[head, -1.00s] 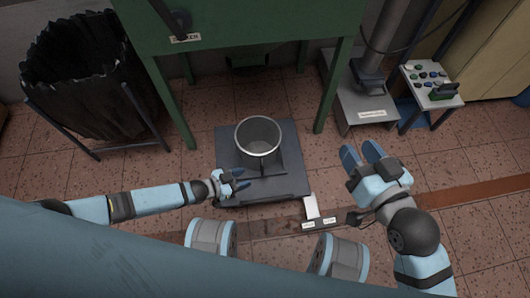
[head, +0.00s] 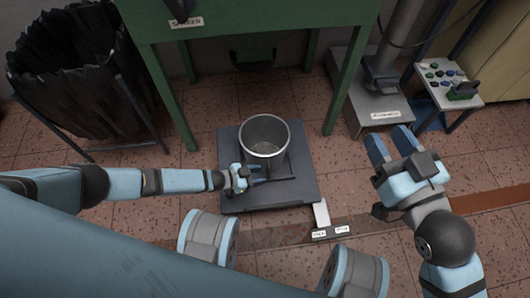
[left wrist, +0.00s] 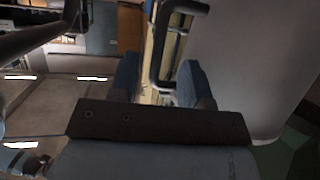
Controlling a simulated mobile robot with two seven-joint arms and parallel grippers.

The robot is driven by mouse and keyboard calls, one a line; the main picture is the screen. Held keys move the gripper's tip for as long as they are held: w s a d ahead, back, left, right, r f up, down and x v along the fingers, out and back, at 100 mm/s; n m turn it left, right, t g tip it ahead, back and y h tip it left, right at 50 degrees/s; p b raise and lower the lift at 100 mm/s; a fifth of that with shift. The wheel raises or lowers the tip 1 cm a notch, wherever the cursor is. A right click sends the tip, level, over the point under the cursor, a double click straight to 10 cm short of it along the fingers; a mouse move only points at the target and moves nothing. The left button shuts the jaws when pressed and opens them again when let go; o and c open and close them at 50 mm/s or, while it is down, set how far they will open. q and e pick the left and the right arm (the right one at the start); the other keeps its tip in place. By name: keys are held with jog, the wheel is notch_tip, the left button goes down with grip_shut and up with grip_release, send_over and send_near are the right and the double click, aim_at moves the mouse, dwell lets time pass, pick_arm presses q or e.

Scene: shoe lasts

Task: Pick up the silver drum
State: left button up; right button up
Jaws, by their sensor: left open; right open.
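The silver drum (head: 264,137) is an open-topped metal cylinder. It stands upright on a dark square platform (head: 300,190) in the head view. My left gripper (head: 246,176) is open at the drum's lower left side, close to it. In the left wrist view, the open fingers (left wrist: 158,82) have a dark bar handle (left wrist: 160,50) between or just beyond them, and the drum's pale wall (left wrist: 250,60) fills the right side. I cannot tell whether the fingers touch the handle. My right gripper (head: 391,146) is open and empty, right of the platform and apart from the drum.
A green sander stand (head: 250,22) rises behind the platform, its legs either side. A black-lined bin (head: 80,80) stands at the left. A grey machine base (head: 365,100) and a small button table (head: 445,85) stand at the right. Tiled floor lies clear between.

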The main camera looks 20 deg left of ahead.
aim_at(270, 174)
pick_arm(q)
jog(key=b+x, duration=0.3)
jog(key=x, duration=0.2)
jog(key=shift+d, duration=0.1)
jog(key=c, duration=0.7)
grip_shut()
pick_arm(e)
jog(key=shift+w+d+n+t, duration=0.4)
jog(key=shift+w+n+t, duration=0.15)
jog(key=shift+n, duration=0.35)
